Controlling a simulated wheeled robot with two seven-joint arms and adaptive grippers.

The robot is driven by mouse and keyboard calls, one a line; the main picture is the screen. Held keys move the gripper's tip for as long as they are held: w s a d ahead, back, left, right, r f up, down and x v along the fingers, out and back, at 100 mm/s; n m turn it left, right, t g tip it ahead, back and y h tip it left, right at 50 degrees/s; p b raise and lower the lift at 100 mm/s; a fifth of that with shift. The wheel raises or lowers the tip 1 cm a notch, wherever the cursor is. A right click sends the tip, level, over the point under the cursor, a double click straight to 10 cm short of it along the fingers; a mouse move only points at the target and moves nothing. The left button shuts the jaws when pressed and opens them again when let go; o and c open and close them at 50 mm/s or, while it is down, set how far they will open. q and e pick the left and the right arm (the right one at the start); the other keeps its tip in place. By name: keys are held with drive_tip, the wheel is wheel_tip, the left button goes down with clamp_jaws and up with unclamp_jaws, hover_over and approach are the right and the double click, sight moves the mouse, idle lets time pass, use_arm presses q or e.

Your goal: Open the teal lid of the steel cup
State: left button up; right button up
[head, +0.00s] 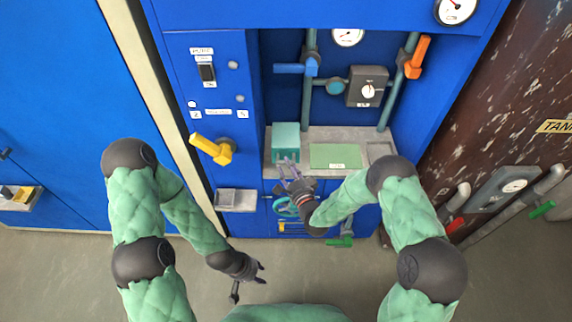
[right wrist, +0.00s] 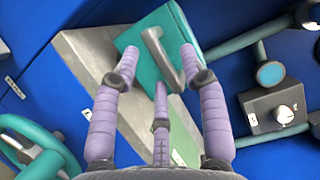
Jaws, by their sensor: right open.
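The teal lid (head: 286,133) shows as a box-like block at the left of the grey shelf in the head view. In the right wrist view the teal lid (right wrist: 135,38) carries a grey bar handle (right wrist: 160,55). The lid looks closed, and I cannot make out the steel cup. My right gripper (head: 287,163) is just in front of the lid. In the right wrist view its lilac fingers (right wrist: 158,65) are open on either side of the handle; contact is unclear. My left gripper (head: 260,272) hangs low, away from the lid; its fingers are too small to judge.
A green mat (head: 335,156) lies right of the lid on the grey shelf (head: 349,136). A teal handwheel (head: 284,207) sits below the shelf by my right wrist. A yellow lever (head: 211,149) sticks out at the left, and a control box (head: 366,88) stands behind.

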sight(286, 147)
drive_tip(key=shift+x, duration=1.25)
clamp_jaws()
